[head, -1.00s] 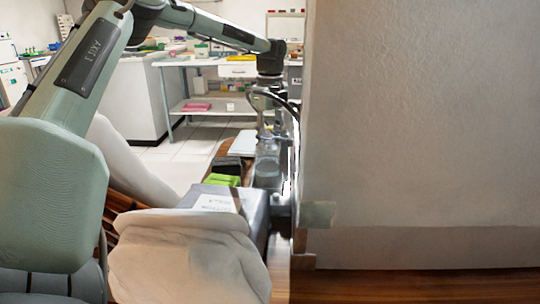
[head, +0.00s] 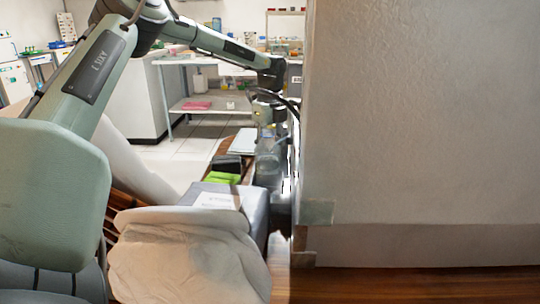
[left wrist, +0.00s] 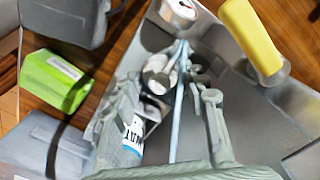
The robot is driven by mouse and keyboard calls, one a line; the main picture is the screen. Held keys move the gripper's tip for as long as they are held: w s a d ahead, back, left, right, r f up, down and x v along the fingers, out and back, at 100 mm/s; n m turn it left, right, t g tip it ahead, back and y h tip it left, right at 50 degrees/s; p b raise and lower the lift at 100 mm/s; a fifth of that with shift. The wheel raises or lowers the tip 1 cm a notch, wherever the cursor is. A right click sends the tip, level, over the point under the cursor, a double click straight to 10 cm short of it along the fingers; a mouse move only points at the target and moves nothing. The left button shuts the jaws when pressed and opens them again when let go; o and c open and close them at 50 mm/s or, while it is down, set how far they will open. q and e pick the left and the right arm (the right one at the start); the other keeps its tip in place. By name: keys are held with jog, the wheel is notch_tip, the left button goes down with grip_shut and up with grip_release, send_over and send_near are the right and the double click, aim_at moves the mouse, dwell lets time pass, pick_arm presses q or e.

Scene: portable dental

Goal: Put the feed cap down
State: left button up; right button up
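My left gripper (head: 270,135) hangs from the left arm beside the wall in the head view. In the left wrist view its two grey fingers (left wrist: 178,85) stand apart at their bases and draw closer at the tips. A pale round part (left wrist: 158,73), perhaps the feed cap, lies by the left fingertip; I cannot tell whether it is gripped. A thin light-blue tube (left wrist: 180,105) runs between the fingers. A labelled white cylinder (left wrist: 133,132) shows beside the left finger. My right gripper is not in view.
A grey tray (left wrist: 262,115) lies under the gripper, with a yellow object (left wrist: 250,35) and a white round container (left wrist: 180,9). A green box (left wrist: 54,80) and dark case (left wrist: 65,18) sit left on the wood. A wall (head: 420,130) closes off the right.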

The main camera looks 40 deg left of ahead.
pick_arm(q)
jog(key=shift+o, duration=0.7)
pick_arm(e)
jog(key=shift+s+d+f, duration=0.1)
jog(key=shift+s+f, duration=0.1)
pick_arm(q)
jog(key=shift+r, duration=0.15)
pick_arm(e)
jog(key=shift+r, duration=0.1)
pick_arm(q)
jog(key=shift+r, duration=0.3)
notch_tip(320, 180, up, 12)
jog(key=shift+f, duration=0.25)
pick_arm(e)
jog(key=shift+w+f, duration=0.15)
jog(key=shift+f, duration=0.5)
